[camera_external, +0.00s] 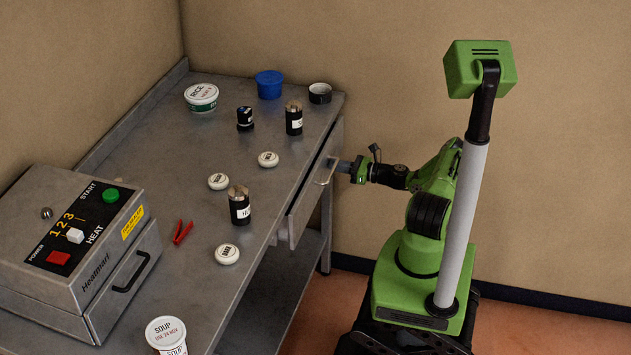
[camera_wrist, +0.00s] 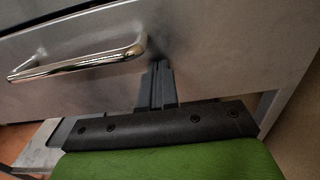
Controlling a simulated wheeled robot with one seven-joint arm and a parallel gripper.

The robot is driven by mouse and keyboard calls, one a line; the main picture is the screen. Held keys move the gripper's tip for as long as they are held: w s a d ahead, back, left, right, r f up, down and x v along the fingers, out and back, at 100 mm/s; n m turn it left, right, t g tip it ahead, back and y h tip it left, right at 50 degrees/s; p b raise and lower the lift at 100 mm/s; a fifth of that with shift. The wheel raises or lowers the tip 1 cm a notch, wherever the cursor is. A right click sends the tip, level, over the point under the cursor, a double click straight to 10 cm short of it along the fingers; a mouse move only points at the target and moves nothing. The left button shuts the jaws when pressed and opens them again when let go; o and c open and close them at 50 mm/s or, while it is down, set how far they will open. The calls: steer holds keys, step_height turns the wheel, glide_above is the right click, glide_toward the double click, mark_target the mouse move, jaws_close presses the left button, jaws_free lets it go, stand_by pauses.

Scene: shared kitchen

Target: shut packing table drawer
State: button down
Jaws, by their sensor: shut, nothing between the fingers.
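The packing table's grey metal drawer (camera_external: 307,196) is under the tabletop's right edge. Its front seems to stand slightly out from the table at the near end; the exact gap is hard to tell. The drawer's bar handle (camera_external: 325,172) also shows in the wrist view (camera_wrist: 75,62), at the left. My gripper (camera_external: 342,166) is at the drawer front beside the handle. In the wrist view, my gripper's fingers (camera_wrist: 157,72) are together and empty, just right of the handle, with tips at or very near the drawer front. Contact cannot be told.
The packing table (camera_external: 180,160) holds a heat machine (camera_external: 75,250), several jars and lids, tubs and a red clip (camera_external: 182,232). A lower shelf (camera_external: 285,290) lies beneath. A beige wall stands behind my arm. Orange floor (camera_external: 530,325) is open at the right.

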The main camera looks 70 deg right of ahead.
steer(key=w, duration=0.3)
steer(key=shift+w, duration=0.2)
steer(key=shift+w+r, duration=0.1)
steer(key=shift+w, duration=0.05)
steer(key=shift+w+r, duration=0.1)
steer(key=shift+r, duration=0.1)
steer(key=s, duration=0.1)
steer(key=p, duration=0.2)
glide_toward(326, 162)
steer(key=s+d+f, duration=0.3)
steer(key=shift+s, duration=0.3)
